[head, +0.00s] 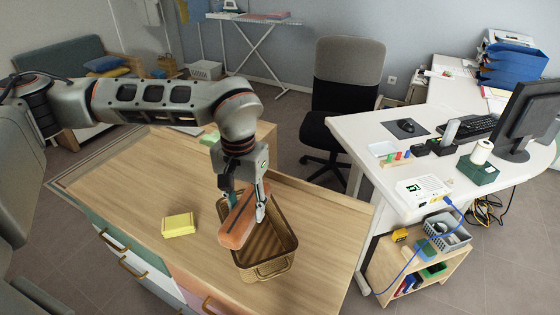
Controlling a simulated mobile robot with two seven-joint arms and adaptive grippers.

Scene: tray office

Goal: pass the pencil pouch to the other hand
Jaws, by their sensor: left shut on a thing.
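The pencil pouch (237,221) is a long orange-salmon shape with a dark line along its top. My left gripper (246,205) is shut on it and points down. The pouch is tilted and sits over the left side of a brown basket (284,262) on the wooden cabinet top. I cannot tell whether the pouch touches the basket. My right gripper is not in view.
A yellow block (178,225) lies on the cabinet top (110,190) left of the basket. Free wood surrounds the block. A white desk (360,135) with a monitor (528,118) stands on the right, and an office chair (345,85) stands behind.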

